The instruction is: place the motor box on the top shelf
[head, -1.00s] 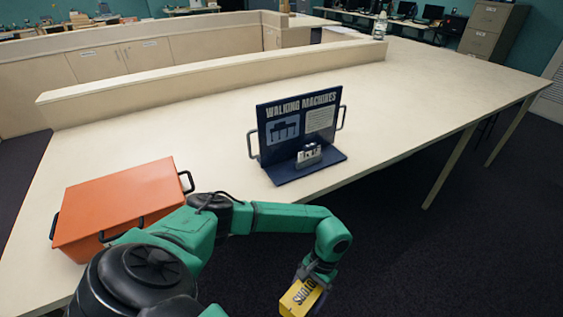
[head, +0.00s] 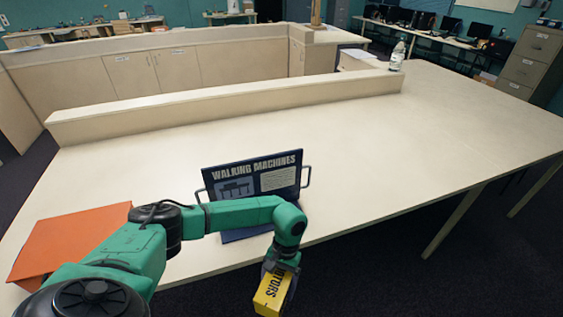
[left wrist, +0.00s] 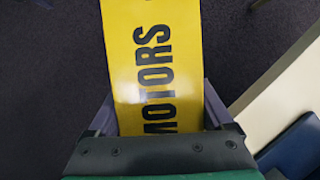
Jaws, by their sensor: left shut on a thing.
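The motor box (head: 271,293) is yellow with the black word MOTORS on it. My left gripper (head: 281,272) is shut on it and holds it in the air, off the table's front edge, over the dark floor. In the left wrist view the box (left wrist: 153,60) stands out between the two fingers of the left gripper (left wrist: 160,115). The long raised ledge (head: 230,101) along the back of the table may be the top shelf; I cannot tell. My right gripper is not in view.
A blue WALKING MACHINES display board (head: 250,180) stands near the table's front edge, behind my left forearm. An orange box (head: 70,238) sits at the left. A bottle (head: 397,56) stands at the back right. The table's middle and right (head: 420,150) are clear.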

